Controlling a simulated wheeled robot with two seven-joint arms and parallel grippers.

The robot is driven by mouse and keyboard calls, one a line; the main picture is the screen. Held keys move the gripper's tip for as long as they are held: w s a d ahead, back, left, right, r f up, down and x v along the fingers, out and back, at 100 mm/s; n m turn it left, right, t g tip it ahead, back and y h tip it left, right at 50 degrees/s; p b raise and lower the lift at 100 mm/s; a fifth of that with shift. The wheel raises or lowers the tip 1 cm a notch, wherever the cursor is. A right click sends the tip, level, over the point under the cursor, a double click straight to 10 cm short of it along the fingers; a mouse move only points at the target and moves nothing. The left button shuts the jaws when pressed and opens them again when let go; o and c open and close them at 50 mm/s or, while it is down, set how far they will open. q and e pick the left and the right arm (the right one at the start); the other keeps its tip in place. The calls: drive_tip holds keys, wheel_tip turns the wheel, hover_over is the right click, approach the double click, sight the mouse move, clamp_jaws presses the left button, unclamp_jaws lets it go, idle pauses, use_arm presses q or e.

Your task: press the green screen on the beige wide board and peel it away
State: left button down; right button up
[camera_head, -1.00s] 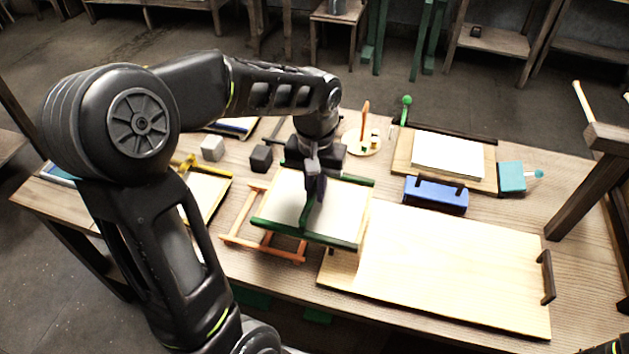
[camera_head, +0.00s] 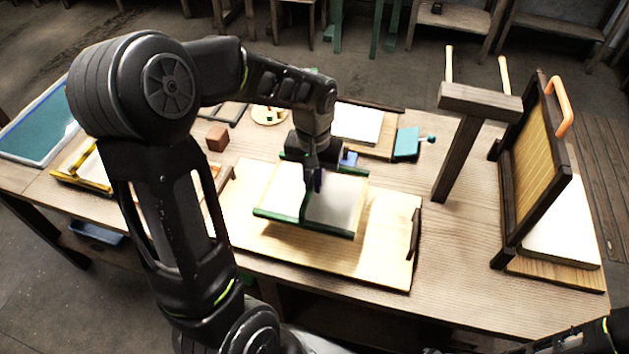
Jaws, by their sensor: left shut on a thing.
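My left gripper (camera_head: 313,180) is shut on the green screen, a pale mesh panel in a green frame (camera_head: 300,222). The green screen lies over the left and middle part of the beige wide board (camera_head: 385,245). A shadow shows along its front edge; I cannot tell whether it touches the board or hangs just above it. The gripper and wrist hide the middle of its far side. A dark handle bar (camera_head: 414,235) stands at the board's right end. My right gripper is not in view; only part of my right arm shows at the bottom right corner.
Behind the board are a teal block (camera_head: 407,144) and a white sheet (camera_head: 357,124) on a small board. A dark wooden post (camera_head: 458,160) and an upright yellow mesh frame (camera_head: 540,160) with an orange handle (camera_head: 559,104) stand at right.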

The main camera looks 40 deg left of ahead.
sight(314, 201)
use_arm(q)
drive_tip(key=shift+d+f, duration=0.1)
wheel_tip(314, 201, down, 7)
drive_tip(key=b, duration=0.5)
drive_tip(key=shift+f, duration=0.1)
idle(0.4)
drive_tip(key=c, duration=2.1)
unclamp_jaws()
clamp_jaws()
drive_tip(key=shift+s+f+b, duration=0.1)
drive_tip(key=shift+f+b, duration=0.8)
drive_tip(key=shift+b, duration=0.05)
idle(0.8)
drive_tip(key=shift+r, duration=0.15)
